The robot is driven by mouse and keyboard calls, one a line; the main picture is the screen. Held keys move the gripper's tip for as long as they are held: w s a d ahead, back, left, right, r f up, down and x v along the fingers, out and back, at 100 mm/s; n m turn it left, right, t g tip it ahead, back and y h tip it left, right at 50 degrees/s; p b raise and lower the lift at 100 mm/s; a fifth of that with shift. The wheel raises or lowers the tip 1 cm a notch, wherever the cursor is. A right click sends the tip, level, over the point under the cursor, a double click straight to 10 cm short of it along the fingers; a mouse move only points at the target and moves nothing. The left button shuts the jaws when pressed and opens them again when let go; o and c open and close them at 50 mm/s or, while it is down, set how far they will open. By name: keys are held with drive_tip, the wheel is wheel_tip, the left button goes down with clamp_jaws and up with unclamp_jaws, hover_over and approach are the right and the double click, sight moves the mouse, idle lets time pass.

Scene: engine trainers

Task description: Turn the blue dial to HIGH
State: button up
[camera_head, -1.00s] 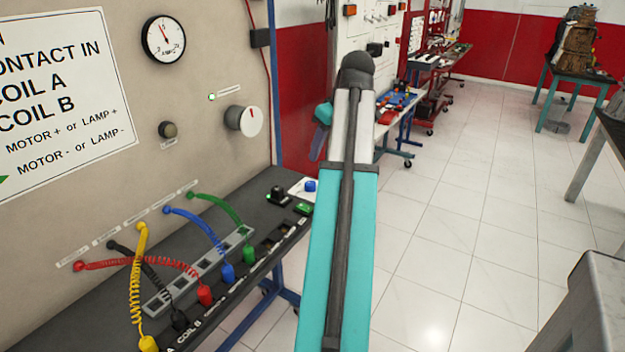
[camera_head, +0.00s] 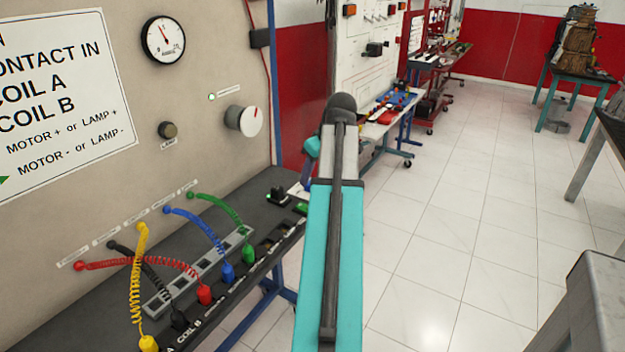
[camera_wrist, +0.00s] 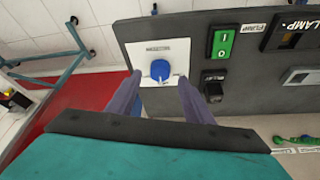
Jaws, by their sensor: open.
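The blue dial (camera_wrist: 160,70) sits on a white square plate (camera_wrist: 148,51) at the end of the dark bench panel in the wrist view. A small light pointer mark shows at its lower edge; the plate's lettering is too small to read. My gripper (camera_wrist: 165,86) is open, its two fingers reaching toward the plate on either side of the dial. I cannot tell how far the fingertips are from the plate. In the head view my arm hides the dial, and only a sliver of the white plate (camera_head: 297,191) shows.
Beside the plate are a green switch (camera_wrist: 222,43) and a black switch (camera_wrist: 214,77). Coloured coiled leads (camera_head: 135,265) run from the wall panel to the bench. A gauge (camera_head: 163,40) and a white knob (camera_head: 250,121) are on the wall.

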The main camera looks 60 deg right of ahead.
drive_tip(key=shift+x, duration=1.45)
drive_tip(key=c, duration=1)
